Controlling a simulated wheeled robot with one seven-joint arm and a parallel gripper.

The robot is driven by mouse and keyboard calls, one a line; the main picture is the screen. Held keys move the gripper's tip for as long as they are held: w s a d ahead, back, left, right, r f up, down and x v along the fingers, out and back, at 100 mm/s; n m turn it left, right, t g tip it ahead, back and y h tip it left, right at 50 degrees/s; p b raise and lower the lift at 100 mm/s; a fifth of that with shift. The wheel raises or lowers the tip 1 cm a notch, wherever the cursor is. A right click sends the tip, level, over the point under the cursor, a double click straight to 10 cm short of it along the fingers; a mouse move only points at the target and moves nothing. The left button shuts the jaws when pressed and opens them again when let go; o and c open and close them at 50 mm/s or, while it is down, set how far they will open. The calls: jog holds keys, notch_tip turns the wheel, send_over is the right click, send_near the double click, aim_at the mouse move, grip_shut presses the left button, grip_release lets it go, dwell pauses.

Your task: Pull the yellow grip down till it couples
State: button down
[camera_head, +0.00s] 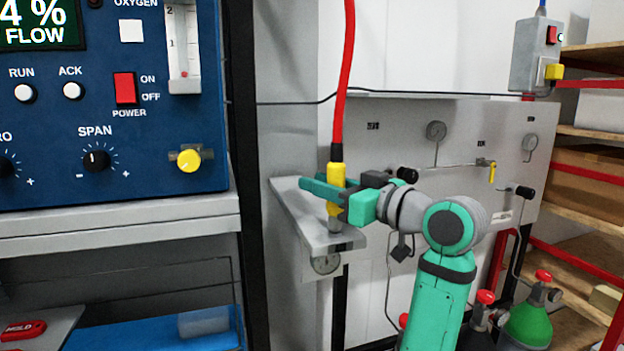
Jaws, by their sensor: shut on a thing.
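The yellow grip (336,173) hangs upright at the lower end of a red hose (347,75) with a black sleeve. My gripper (338,190) reaches in from the right, its green fingers shut around the yellow grip. The grip's lower end meets a short metal fitting (335,222) above a grey shelf plate (300,218). Whether the two are coupled cannot be told from this view. The fingers hide part of the grip's middle.
A blue analyser (110,100) with knobs and a red power switch stands at the left on a grey shelf. A gauge (326,264) sits under the plate. A panel with gauges (455,180) is behind my arm. Gas cylinders (530,322) stand at lower right.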

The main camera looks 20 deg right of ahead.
jog(key=shift+f, duration=0.4)
jog(key=c, duration=1.4)
grip_release()
jog(key=shift+r, duration=0.1)
jog(key=shift+s+d, duration=0.2)
jog(key=shift+s, duration=0.1)
jog(key=v, duration=1)
